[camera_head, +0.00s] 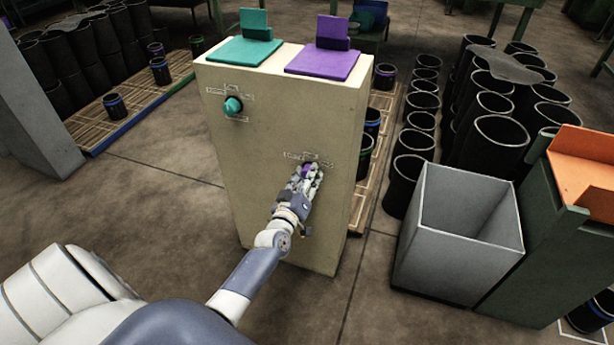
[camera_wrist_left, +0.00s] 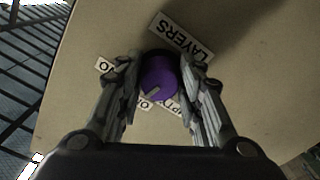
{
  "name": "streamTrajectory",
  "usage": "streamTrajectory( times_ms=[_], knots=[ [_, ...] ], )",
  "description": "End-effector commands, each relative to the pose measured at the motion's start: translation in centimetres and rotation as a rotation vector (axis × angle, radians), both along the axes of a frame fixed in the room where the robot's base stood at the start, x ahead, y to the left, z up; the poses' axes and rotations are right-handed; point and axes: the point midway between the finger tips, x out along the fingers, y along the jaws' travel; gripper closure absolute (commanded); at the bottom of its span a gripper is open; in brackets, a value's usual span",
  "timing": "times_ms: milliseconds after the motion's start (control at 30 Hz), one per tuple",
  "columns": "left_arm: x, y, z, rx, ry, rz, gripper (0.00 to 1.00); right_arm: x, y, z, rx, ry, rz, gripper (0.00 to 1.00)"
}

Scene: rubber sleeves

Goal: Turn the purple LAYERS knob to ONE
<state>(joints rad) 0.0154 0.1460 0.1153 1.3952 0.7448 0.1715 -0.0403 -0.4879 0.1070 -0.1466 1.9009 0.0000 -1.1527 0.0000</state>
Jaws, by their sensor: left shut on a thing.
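The purple LAYERS knob (camera_wrist_left: 159,77) sits on the front of a beige cabinet (camera_head: 270,150). In the wrist view a white LAYERS label (camera_wrist_left: 181,38) lies beside it, and smaller labels, partly hidden by the fingers, lie around it. A pale pointer mark on the knob points toward the lower left in that view. My left gripper (camera_head: 306,180) is shut on the knob, one finger on each side; in the wrist view the gripper (camera_wrist_left: 160,85) also frames it. In the head view only a bit of the knob (camera_head: 306,170) shows. My right gripper is not in view.
A teal knob (camera_head: 233,106) is on the same face, upper left. Teal (camera_head: 245,51) and purple (camera_head: 323,62) plates lie on the cabinet top. A grey open bin (camera_head: 460,215) and several black sleeves (camera_head: 497,140) stand to the right.

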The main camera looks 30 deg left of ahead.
Motion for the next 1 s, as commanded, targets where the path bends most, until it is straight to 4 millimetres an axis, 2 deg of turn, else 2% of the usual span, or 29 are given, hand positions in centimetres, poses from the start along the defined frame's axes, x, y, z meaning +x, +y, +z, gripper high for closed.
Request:
streamTrajectory(
  times_ms=[400, 967, 1000],
  knots=[
    [0.01, -0.04, 0.0, -0.197, -0.046, -0.001, 0.9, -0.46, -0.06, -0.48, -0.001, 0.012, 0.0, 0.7],
    [0.0, -0.02, 0.0, -0.227, -0.054, -0.001, 0.9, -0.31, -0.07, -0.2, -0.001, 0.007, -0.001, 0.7],
    [0.0, -0.03, -0.01, -0.227, -0.054, -0.001, 0.59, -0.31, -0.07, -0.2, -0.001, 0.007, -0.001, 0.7]
  ],
)
